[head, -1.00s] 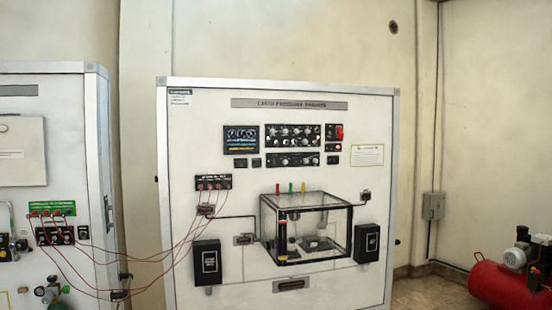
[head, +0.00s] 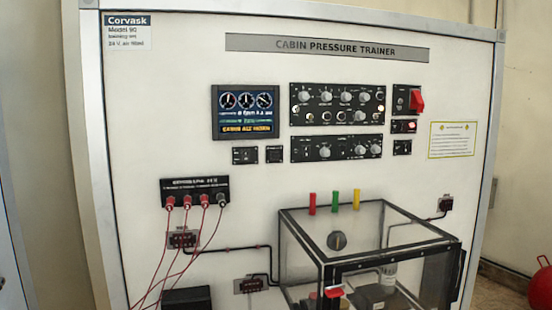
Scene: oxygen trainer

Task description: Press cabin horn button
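The cabin pressure trainer panel (head: 240,285) stands upright in front of me and fills most of the head view. Below its lit gauge display (head: 243,112) sit two small black modules, a left one (head: 245,155) and a right one (head: 274,154). Another small black module (head: 402,147) is at the right, under a module with a lit red indicator (head: 404,126). Their labels are too small to read, so I cannot tell which is the cabin horn button. Neither of my grippers is in view.
Two knob panels, upper (head: 337,104) and lower (head: 336,148), and a red switch (head: 416,101) are nearby. A clear box (head: 400,231) juts out at lower right. Red cables (head: 187,237) hang at lower left. The space before the upper panel looks clear.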

